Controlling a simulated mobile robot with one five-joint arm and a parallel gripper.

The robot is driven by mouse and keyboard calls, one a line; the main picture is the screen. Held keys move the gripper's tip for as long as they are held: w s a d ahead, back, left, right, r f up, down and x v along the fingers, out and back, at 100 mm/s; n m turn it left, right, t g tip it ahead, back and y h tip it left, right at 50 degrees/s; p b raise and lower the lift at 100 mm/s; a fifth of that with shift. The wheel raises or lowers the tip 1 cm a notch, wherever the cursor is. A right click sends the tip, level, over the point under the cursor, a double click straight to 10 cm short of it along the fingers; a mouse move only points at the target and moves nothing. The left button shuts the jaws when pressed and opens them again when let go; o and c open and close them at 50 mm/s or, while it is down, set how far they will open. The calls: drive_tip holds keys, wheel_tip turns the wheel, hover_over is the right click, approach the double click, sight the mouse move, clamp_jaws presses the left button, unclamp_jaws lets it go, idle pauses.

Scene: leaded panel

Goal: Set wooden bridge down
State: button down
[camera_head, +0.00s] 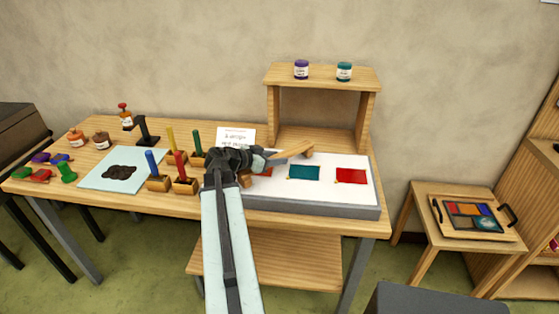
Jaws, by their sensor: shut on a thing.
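The wooden bridge (293,150) is a pale wooden bar seen over the back part of a white panel board (325,187). My gripper (262,158) is shut on its left end, and my arm hides part of that end. A small foot shows under the bridge's right end. I cannot tell whether the bridge touches the board. On the board lie a teal glass piece (304,173) and a red glass piece (351,176). Another reddish piece (265,171) shows partly beside my gripper.
A wooden shelf unit (371,104) stands behind the board, with two jars on top. A printed card (236,136) stands behind my gripper. Colored upright tools in wooden blocks (184,186) stand left of my arm. A side table (423,213) at right holds a tray.

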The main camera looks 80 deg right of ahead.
drive_tip(key=shift+s+d+f, duration=0.15)
drive_tip(key=shift+s+f, duration=0.05)
drive_tip(key=shift+f, duration=0.4)
drive_tip(key=c, duration=1.3)
unclamp_jaws()
drive_tip(key=shift+f, duration=0.1)
drive_tip(key=shift+c, duration=0.2)
drive_tip(key=o, duration=0.4)
